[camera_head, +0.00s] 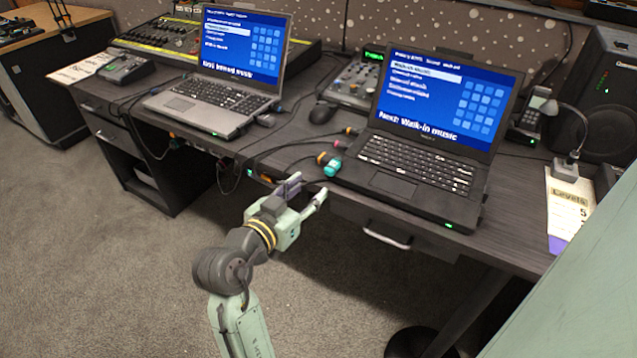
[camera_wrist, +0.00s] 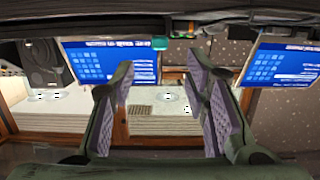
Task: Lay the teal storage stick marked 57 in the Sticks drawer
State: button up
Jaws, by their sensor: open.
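A teal stick (camera_head: 333,168) sits at the left side of the right laptop, near the desk's front edge. It looks plugged in there; the marking 57 cannot be read. The wrist view shows a small teal block (camera_wrist: 160,43) beyond and between my fingertips. My gripper (camera_head: 309,187) is open and empty at the desk's front edge, just short of the teal stick; its two spread fingers (camera_wrist: 160,68) also show in the wrist view. A drawer with a metal handle (camera_head: 387,237) is under the desk below the right laptop and looks shut. No Sticks label is readable.
The right laptop (camera_head: 415,165) and left laptop (camera_head: 215,103) stand open on the desk. Cables with coloured plugs (camera_head: 325,158) lie close beside the teal stick. A mouse (camera_head: 322,112), a speaker (camera_head: 597,105) and a lamp (camera_head: 566,165) are also on the desk. The carpet in front is clear.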

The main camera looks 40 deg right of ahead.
jog(key=shift+v, duration=1.4)
jog(key=shift+w, duration=0.1)
